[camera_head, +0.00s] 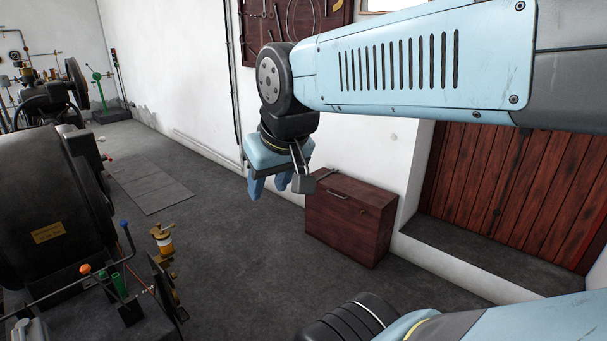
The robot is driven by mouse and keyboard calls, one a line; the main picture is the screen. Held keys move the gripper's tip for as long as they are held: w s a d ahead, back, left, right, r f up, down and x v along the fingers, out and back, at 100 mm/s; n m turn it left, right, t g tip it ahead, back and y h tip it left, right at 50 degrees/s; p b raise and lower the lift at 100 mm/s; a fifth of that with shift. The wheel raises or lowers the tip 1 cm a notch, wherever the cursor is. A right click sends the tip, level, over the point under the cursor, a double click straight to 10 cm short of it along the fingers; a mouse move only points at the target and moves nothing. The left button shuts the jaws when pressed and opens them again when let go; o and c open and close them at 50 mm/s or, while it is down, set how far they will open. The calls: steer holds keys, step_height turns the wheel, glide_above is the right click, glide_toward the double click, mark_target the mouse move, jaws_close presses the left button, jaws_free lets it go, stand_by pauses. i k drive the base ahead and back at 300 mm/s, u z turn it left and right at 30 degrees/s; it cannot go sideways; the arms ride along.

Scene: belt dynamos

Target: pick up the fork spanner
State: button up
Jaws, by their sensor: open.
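A tool board (290,22) with several hung tools is on the wall behind, partly covered by my arm.
A large dark machine (40,205) with levers (125,228) stands at the left. A wooden door (500,185) with a stone step (470,250) is at the right. The grey floor (240,260) between machine and chest is clear.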

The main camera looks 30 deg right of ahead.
mark_target(331, 172)
steer(key=u, duration=0.1)
steer(key=i, duration=1.65)
steer(key=z, duration=0.95)
steer(key=i, duration=1.45)
